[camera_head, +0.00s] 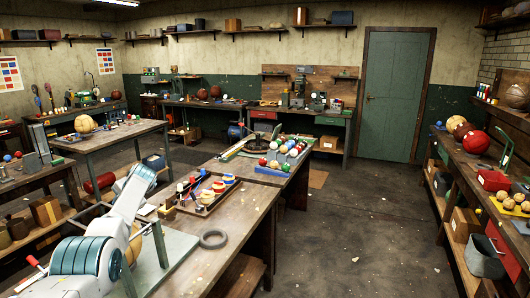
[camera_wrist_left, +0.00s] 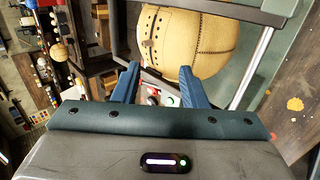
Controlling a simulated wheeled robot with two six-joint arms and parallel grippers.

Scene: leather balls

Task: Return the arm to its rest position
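My left arm (camera_head: 120,225) comes in at the lower left of the head view, bent, with its upper joint raised beside the long workbench. Its gripper cannot be made out there. In the left wrist view my left gripper (camera_wrist_left: 159,70) has its two blue fingers spread apart, with nothing held between them. A large tan leather ball (camera_wrist_left: 185,40) with stitched seams and lacing shows beyond the fingertips, partly behind a dark frame bar. My right arm and gripper are not in view.
Another bench (camera_head: 450,160) with balls and boxes lines the right wall.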

